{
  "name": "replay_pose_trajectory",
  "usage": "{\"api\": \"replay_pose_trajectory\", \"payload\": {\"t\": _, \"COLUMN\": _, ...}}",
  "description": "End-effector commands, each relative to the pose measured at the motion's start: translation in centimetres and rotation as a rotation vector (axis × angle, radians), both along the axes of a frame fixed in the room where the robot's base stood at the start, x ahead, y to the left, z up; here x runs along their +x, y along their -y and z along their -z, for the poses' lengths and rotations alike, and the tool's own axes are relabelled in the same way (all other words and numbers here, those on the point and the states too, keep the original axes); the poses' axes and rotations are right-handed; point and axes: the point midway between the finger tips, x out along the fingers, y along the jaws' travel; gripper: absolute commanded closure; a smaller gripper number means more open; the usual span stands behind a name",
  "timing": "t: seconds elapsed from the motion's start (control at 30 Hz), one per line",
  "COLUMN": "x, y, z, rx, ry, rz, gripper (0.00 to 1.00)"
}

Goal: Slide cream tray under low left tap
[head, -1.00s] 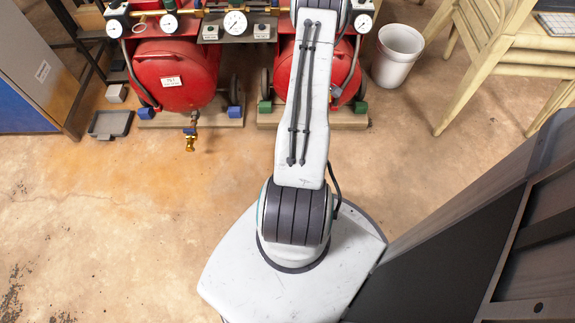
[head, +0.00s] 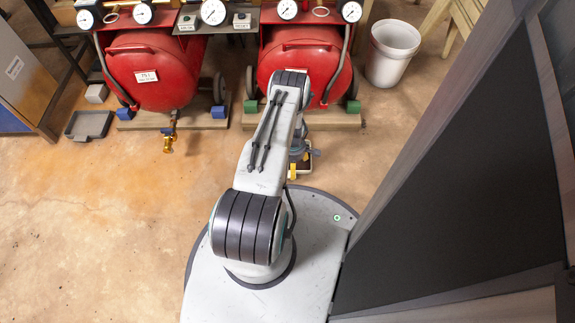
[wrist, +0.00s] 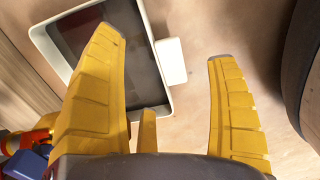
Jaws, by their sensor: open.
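The cream tray (wrist: 177,95) lies on the floor in the wrist view, a cream rim around a dark inside, with a short cream tab on its right side. My gripper (wrist: 164,43) is open, its yellow fingers on either side of the tab. The left finger overlaps the tray and hides part of it; the right finger is over bare floor. In the head view my gripper (head: 293,170) shows below the arm, which hides most of the tray. The low left tap (head: 168,143) is brass and hangs in front of the left red tank (head: 150,75).
A grey tray (head: 88,124) lies on the floor left of the tap. The right red tank (head: 300,65) stands on a wooden base with green blocks. A white bucket (head: 392,52) is at its right. A tall dark panel (head: 480,170) fills the right side. Floor at left is clear.

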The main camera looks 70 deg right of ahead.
Motion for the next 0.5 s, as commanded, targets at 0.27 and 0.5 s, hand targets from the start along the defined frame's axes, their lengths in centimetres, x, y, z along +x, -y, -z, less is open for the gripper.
{"api": "replay_pose_trajectory", "payload": {"t": 0.27, "x": -0.22, "y": -0.09, "z": 0.33, "rx": 0.0, "ry": 0.0, "rz": -0.001, "gripper": 0.19}}
{"api": "replay_pose_trajectory", "payload": {"t": 0.5, "x": -0.19, "y": -0.1, "z": 0.66, "rx": 0.001, "ry": 0.0, "rz": -0.001, "gripper": 0.19}}
